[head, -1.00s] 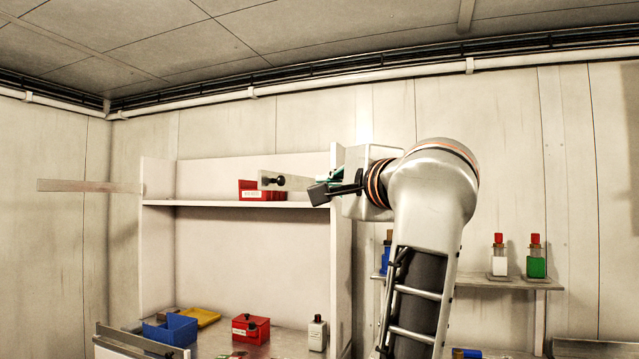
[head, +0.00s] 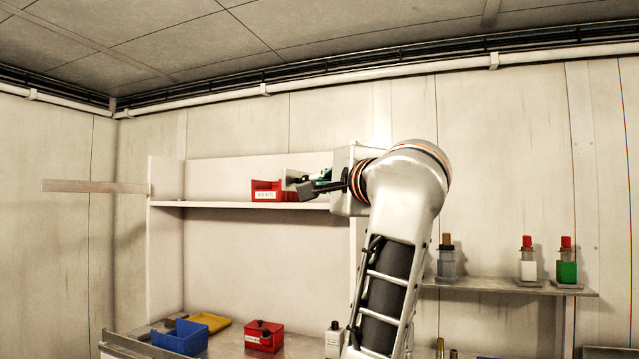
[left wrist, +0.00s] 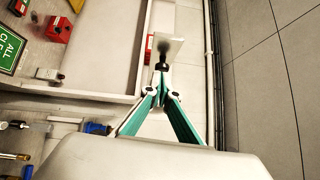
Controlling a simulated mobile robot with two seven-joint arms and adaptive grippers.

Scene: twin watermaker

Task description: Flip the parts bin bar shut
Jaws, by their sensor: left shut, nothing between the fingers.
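A red parts bin (head: 266,195) with a white label sits on the upper shelf in the head view. A short pale plate with a black knob, which looks like the bar (head: 290,175), stands beside the bin's right end; the rest of it is hidden by my gripper. In the left wrist view the bar (left wrist: 172,32) lies straight ahead, its knob just beyond my fingertips. My left gripper (head: 303,188) is shut and empty, its tips at or very near the knob; I cannot tell whether they touch. It also shows in the left wrist view (left wrist: 160,88). My right gripper is not in view.
Another pale flat bar (head: 95,187) sticks out left from the shelf's left post. Below are a blue bin (head: 182,338), a yellow tray (head: 210,321) and a red box (head: 264,336). Bottles stand on a side shelf (head: 500,287) at right.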

